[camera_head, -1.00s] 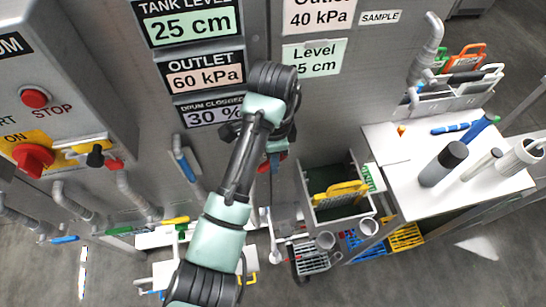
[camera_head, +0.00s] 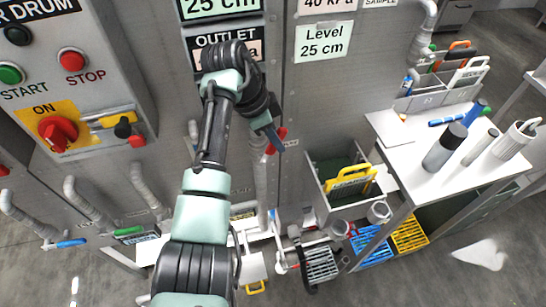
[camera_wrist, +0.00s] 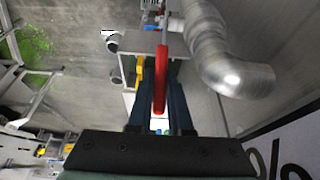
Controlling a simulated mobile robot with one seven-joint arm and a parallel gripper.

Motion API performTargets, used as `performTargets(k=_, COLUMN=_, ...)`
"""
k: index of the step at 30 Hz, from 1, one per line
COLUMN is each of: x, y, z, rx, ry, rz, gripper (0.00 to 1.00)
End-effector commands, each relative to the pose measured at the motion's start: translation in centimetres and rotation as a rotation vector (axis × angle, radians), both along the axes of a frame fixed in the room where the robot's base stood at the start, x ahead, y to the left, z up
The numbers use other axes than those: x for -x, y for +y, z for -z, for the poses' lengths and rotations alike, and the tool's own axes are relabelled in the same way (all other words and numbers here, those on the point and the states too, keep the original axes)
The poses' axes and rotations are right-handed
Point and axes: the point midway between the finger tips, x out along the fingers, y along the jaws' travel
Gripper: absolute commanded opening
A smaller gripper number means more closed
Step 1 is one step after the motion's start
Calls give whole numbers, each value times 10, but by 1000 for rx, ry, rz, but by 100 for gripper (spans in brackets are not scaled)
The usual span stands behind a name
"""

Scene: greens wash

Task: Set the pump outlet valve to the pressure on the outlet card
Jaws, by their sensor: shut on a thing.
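My gripper (camera_head: 275,138) is shut on a red valve handle (camera_wrist: 160,82). In the wrist view the handle stands between my two dark blue fingers. In the head view red ends of the handle (camera_head: 270,149) show beside the fingers, in front of the grey panel. The outlet card (camera_head: 328,4) is cut off by the top edge, and "40 kPa" can be read on it. The outlet display (camera_head: 228,38) shows its word OUTLET, but my arm hides most of its number.
The level card (camera_head: 323,41) reads 25 cm. The drum panel (camera_head: 75,85) with a red rotary switch (camera_head: 58,131) is at left. A silver pipe (camera_wrist: 215,50) runs close to my gripper. A bin (camera_head: 335,200) and white worktop (camera_head: 445,155) stand at right.

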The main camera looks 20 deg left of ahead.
Motion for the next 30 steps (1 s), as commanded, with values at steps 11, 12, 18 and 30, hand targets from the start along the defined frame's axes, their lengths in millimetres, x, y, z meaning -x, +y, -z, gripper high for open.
performTargets(k=11, x=8, y=11, z=-4, rx=121, ry=-74, rz=1, gripper=0)
performTargets(k=12, x=8, y=11, z=-4, rx=126, ry=-78, rz=1, gripper=0)
performTargets(k=18, x=8, y=11, z=-5, rx=134, ry=-84, rz=2, gripper=0)
performTargets(k=30, x=8, y=11, z=-4, rx=132, ry=-84, rz=1, gripper=48)
